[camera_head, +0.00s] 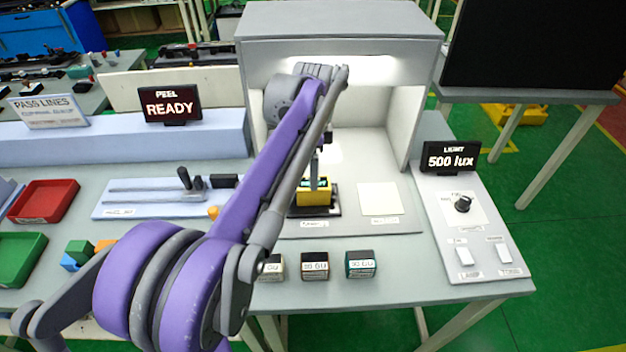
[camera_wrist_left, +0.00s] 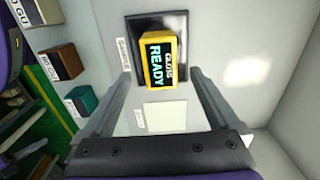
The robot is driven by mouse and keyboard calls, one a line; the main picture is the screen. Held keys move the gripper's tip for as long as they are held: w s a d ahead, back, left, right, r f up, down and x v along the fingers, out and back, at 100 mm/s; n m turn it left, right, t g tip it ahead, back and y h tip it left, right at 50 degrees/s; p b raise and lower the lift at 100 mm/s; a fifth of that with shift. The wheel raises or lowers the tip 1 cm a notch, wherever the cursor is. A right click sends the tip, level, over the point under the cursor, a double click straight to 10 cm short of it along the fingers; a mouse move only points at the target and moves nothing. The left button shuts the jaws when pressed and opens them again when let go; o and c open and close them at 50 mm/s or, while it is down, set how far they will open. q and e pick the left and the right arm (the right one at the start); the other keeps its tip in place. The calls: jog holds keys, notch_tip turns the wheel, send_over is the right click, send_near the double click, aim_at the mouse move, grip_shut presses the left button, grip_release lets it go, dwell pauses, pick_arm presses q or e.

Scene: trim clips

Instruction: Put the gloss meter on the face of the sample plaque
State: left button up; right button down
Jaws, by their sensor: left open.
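The yellow gloss meter (camera_head: 312,198) rests on the dark sample plaque (camera_head: 328,211) inside the light booth. In the left wrist view the meter (camera_wrist_left: 174,77) sits on the black plaque (camera_wrist_left: 138,32), and its screen reads READY. My left gripper (camera_wrist_left: 159,73) is open, with one finger to each side of the meter's near end in that view. In the head view my left arm hides part of the booth and most of the gripper. My right gripper is not in view.
A pale square pad (camera_head: 380,198) lies right of the plaque. Several GU blocks, one of them teal (camera_head: 360,264), stand in front of the booth (camera_head: 340,22). A control panel (camera_head: 465,235) with a knob is at the right. Booth walls stand close around the arm.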

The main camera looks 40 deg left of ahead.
pick_arm(q)
notch_tip(320, 180, up, 4)
jog(key=shift+r, duration=0.15)
